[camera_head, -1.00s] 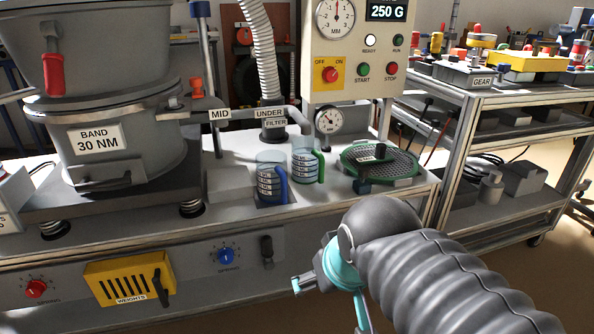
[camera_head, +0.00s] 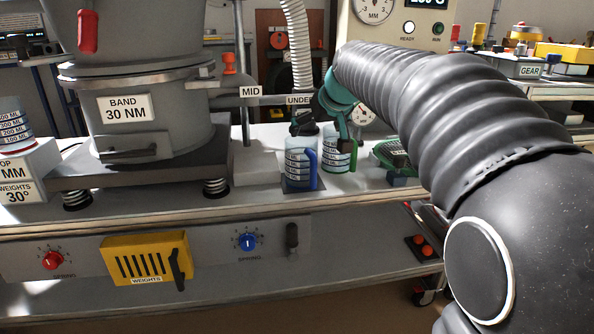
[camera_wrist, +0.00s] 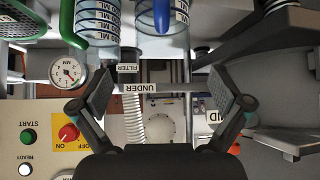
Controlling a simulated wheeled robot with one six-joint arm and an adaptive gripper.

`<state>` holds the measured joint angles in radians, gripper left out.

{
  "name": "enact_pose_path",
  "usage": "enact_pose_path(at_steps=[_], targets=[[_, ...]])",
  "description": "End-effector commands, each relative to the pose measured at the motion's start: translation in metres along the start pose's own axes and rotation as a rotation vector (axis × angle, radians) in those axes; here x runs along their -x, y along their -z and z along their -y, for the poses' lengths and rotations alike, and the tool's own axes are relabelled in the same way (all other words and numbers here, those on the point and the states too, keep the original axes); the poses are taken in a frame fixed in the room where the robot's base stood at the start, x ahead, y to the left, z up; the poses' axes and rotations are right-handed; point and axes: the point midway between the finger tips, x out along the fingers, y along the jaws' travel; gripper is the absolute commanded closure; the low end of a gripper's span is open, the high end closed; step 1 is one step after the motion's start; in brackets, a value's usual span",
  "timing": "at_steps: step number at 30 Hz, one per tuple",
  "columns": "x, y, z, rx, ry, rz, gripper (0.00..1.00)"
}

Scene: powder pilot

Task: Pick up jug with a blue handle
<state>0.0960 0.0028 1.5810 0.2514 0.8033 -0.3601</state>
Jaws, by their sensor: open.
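The jug with a blue handle (camera_head: 296,166) is clear with marked white bands and stands upright on the bench; its blue handle is on its right. In the wrist view, which looks upside down, the blue-handled jug (camera_wrist: 148,33) is at the top, partly cut off. A similar jug with a green handle (camera_head: 335,155) stands close to its right, also in the wrist view (camera_wrist: 100,20). My gripper (camera_wrist: 162,92) is open with nothing between its fingers. In the head view it is up by the jugs, mostly hidden behind my arm.
The grey sieve machine (camera_head: 130,85) stands left of the jugs. A hose (camera_head: 298,45) and the UNDER label (camera_head: 298,100) are behind them. A green-rimmed sieve (camera_head: 390,152) is to their right, partly behind my arm. Another marked jug (camera_head: 14,128) stands far left.

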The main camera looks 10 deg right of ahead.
Motion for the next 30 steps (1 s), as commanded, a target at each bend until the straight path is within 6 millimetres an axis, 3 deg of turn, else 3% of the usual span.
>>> enact_pose_path(at_steps=[9,20,30], targets=[[-0.058,-0.002,0.002,0.001,0.002,0.004,0.0],[-0.081,-0.003,0.002,0.0,0.001,0.003,0.0],[-0.123,-0.006,0.004,0.0,0.001,0.003,0.0]])
